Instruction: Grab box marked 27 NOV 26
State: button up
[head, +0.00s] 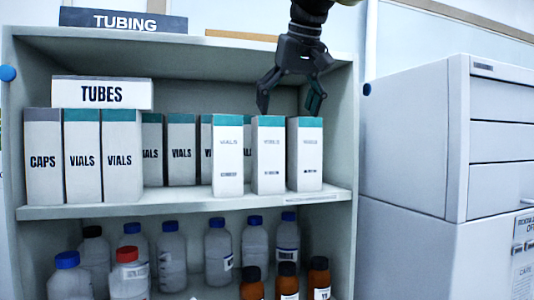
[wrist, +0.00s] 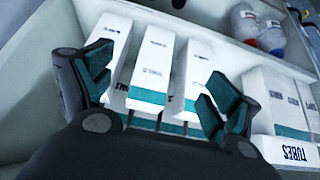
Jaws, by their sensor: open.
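Three white vial boxes with teal top bands stand upright at the front right of the upper shelf: a left one (head: 228,160), a middle one (head: 268,158) and a right one (head: 305,157). Their small lower print is too small to read, so I cannot tell which bears 27 NOV 26. My gripper (head: 289,108) is open and empty, pointing down at the tops of the middle and right boxes. In the wrist view the middle box (wrist: 153,62) lies between the spread fingers of my gripper (wrist: 153,84), with the other two (wrist: 113,45) (wrist: 194,70) beside it.
More VIALS boxes (head: 181,150) stand behind and to the left, with a CAPS box (head: 43,160) and a TUBES box (head: 101,93) on top. The shelf top (head: 175,55) and right side wall (head: 342,130) bound the space. Bottles (head: 218,250) fill the lower shelf.

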jog(key=p, duration=0.7)
send_near(268, 126)
jog(key=shift+w+f, duration=2)
jog(key=shift+w, duration=0.7)
jog(key=shift+w+a+r, duration=0.15)
jog(key=shift+w+a, duration=0.1)
jog(key=shift+a, duration=0.2)
jog(key=p+x, duration=0.2)
jog(key=x, duration=0.3)
jog(key=shift+w+r, duration=0.1)
jog(key=shift+w, duration=0.05)
jog(key=shift+f, duration=0.25)
jog(key=c, duration=1.6)
